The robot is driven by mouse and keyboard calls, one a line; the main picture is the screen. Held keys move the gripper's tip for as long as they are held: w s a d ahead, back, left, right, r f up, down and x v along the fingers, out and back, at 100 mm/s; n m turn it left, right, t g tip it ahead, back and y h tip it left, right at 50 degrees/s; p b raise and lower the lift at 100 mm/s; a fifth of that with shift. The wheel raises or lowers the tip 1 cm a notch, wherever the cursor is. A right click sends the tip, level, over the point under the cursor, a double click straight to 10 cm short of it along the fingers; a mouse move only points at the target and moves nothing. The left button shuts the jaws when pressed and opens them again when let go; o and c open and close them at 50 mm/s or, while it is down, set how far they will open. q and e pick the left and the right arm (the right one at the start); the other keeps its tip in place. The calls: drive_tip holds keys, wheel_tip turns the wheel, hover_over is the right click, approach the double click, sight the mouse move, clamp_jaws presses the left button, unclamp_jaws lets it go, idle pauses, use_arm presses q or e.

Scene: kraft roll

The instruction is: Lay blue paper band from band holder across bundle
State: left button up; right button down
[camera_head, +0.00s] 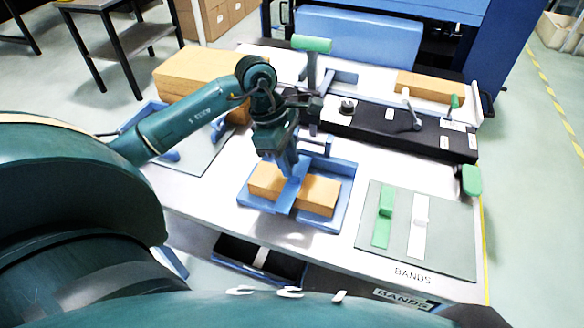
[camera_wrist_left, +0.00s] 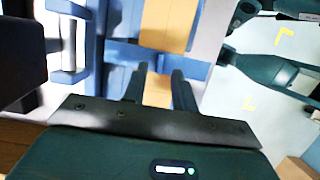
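The kraft bundle (camera_head: 317,194) is a brown block lying in a blue tray (camera_head: 338,213) near the middle of the table. The blue paper band (camera_head: 287,196) lies across its top, front to back, and hangs down the front side. My left gripper (camera_head: 288,168) is directly above the band, pointing down. In the left wrist view its fingers (camera_wrist_left: 158,88) are apart, with brown bundle (camera_wrist_left: 166,25) and blue band (camera_wrist_left: 130,52) visible beyond. The band holder (camera_head: 455,238) at the right is a grey mat with a green band (camera_head: 383,218) and a white band (camera_head: 418,226). My right gripper is out of view.
A larger brown stack (camera_head: 195,75) stands at the left back. A black fixture (camera_head: 385,128) with levers lies behind the tray, and another brown block (camera_head: 430,86) sits beyond it. A dark bin (camera_head: 258,262) is below the table's front edge.

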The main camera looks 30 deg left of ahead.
use_arm(q)
drive_tip(key=v, duration=0.9)
drive_tip(key=shift+b, duration=0.35)
